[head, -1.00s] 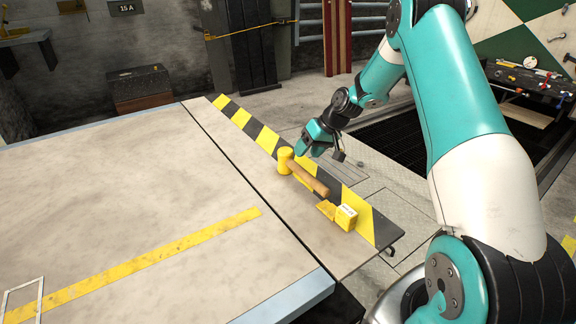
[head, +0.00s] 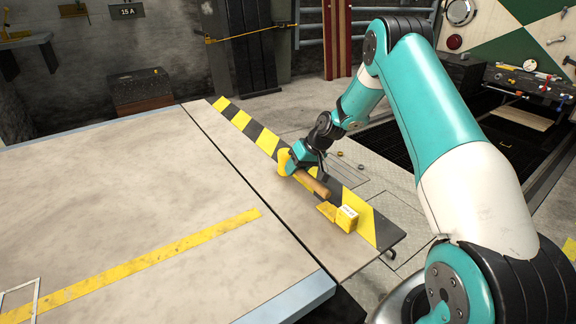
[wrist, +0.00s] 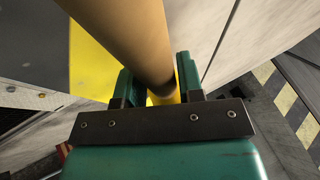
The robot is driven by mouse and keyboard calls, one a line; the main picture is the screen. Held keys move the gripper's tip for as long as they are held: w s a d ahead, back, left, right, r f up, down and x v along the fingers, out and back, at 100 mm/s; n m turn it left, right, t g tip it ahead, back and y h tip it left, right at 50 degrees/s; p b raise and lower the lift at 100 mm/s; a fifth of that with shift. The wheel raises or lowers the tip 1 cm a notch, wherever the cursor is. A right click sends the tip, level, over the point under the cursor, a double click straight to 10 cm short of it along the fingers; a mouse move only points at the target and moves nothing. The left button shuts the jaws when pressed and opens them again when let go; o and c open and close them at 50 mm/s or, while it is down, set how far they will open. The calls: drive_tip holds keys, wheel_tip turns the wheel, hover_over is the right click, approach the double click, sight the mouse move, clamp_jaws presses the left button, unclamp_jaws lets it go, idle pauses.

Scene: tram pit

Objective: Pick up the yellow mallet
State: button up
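The yellow mallet lies on the narrow strip along the platform's edge, its yellow head (head: 284,163) at the upper left and its wooden handle (head: 314,184) pointing lower right. My gripper (head: 300,172) is down at the mallet, by the handle near the head, and hides part of both. In the wrist view the handle (wrist: 125,35) runs down between the two fingers of my gripper (wrist: 158,80). A small yellow gap shows between the left finger and the handle, so the fingers look open around it. Contact with the right finger is unclear.
A yellow box (head: 346,218) with a white label stands just beyond the handle's end. A yellow and black striped edge (head: 240,119) runs beside the mallet. The wide platform (head: 130,190) at left is mostly clear. A dark pit opening (head: 385,140) lies behind my arm.

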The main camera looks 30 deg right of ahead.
clamp_jaws()
drive_tip(key=shift+r, duration=0.1)
wheel_tip(320, 180, up, 20)
drive_tip(key=p, duration=0.3)
